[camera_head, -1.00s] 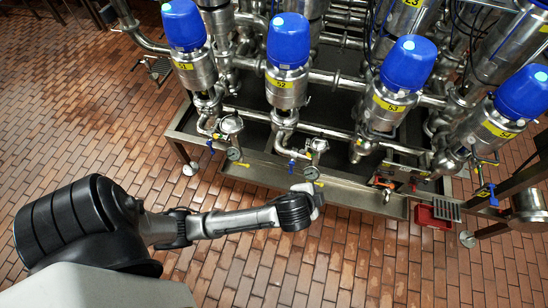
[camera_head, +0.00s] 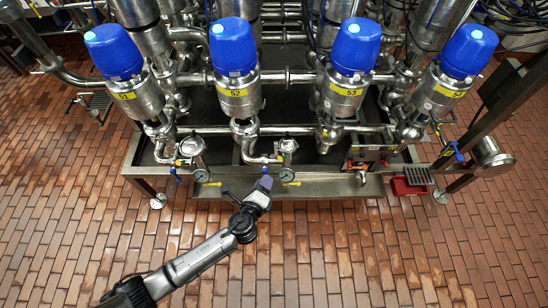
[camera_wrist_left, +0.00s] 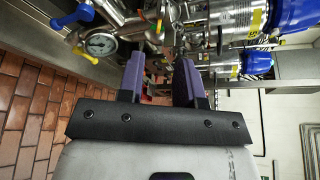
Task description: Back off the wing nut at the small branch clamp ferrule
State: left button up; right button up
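My left gripper (camera_head: 264,184) is in front of the drip tray, below the steel valve with the label 52 (camera_head: 237,95). In the left wrist view its two purple fingers (camera_wrist_left: 160,76) are apart, with nothing gripped between them. Beyond the fingers are steel pipe fittings (camera_wrist_left: 160,14); a clamp ferrule and its wing nut are too small to make out there. A round gauge (camera_wrist_left: 101,43) is left of the fingers, near a blue handle (camera_wrist_left: 83,13). My right gripper is not in view.
Several blue-capped valves stand in a row over the steel tray (camera_head: 330,188). A red box (camera_head: 407,188) and a grille (camera_head: 418,175) are at the right. The brick floor in front is open.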

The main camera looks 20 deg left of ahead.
aim_at(275, 157)
pick_arm(q)
jog(key=shift+w+a+f+b, duration=0.1)
jog(key=shift+w+f+b, duration=0.3)
jog(key=shift+w, duration=1.6)
jog(key=shift+w+a+f+b, duration=0.1)
jog(key=shift+w+f+b, duration=0.3)
jog(key=shift+w, duration=1.55)
jog(key=shift+w+f+b, duration=0.3)
jog(key=shift+w+b, duration=0.1)
jog(key=shift+w, duration=1.6)
jog(key=shift+c, duration=0.5)
grip_shut()
